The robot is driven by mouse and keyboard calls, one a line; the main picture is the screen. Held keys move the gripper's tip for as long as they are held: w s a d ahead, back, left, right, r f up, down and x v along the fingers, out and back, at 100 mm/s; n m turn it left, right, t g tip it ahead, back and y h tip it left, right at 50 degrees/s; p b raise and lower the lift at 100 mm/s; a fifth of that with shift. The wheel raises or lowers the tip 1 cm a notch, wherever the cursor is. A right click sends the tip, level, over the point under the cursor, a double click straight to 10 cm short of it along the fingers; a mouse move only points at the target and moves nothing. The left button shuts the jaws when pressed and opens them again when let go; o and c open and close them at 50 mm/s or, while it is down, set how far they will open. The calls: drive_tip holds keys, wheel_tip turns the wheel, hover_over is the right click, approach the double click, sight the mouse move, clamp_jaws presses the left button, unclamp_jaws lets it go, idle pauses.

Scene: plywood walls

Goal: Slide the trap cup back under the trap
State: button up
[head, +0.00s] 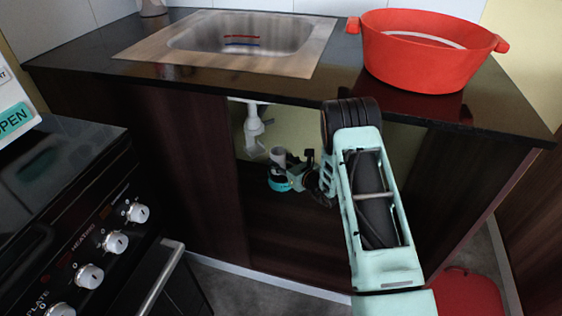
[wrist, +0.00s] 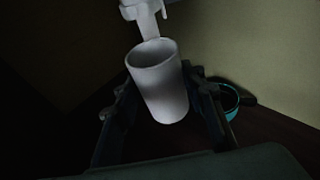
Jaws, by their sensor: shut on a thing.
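The trap cup (wrist: 160,88) is a white, open-topped cylinder. My gripper (wrist: 158,105) is shut on it, with one dark finger on each side, and holds it slightly tilted. In the head view the cup (head: 278,157) shows inside the open cabinet, in front of my gripper (head: 297,168). The white trap (head: 253,127) hangs from under the sink, above and to the left of the cup. In the wrist view the trap (wrist: 145,15) ends just behind the cup's rim. I cannot tell whether they touch.
A teal-rimmed dark bowl (wrist: 228,100) stands on the cabinet floor right of the cup; it also shows in the head view (head: 279,184). A stove (head: 75,200) stands at left.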

drive_tip(key=shift+w+a+b, duration=0.25)
drive_tip(key=shift+w+a, duration=1.2)
drive_tip(key=shift+w, duration=0.45)
drive_tip(key=shift+w+a+b, duration=0.3)
drive_tip(key=shift+w+a, duration=1.15)
drive_tip(key=shift+w, duration=0.5)
drive_tip(key=shift+w+a+b, duration=0.25)
drive_tip(key=shift+w+a, duration=1.2)
drive_tip(key=shift+w, duration=0.45)
drive_tip(key=shift+w+a, duration=0.3)
drive_tip(key=shift+w, duration=0.1)
drive_tip(key=shift+f, duration=0.2)
drive_tip(key=o, duration=1.4)
drive_tip(key=v, duration=0.7)
drive_tip(key=shift+s, duration=0.2)
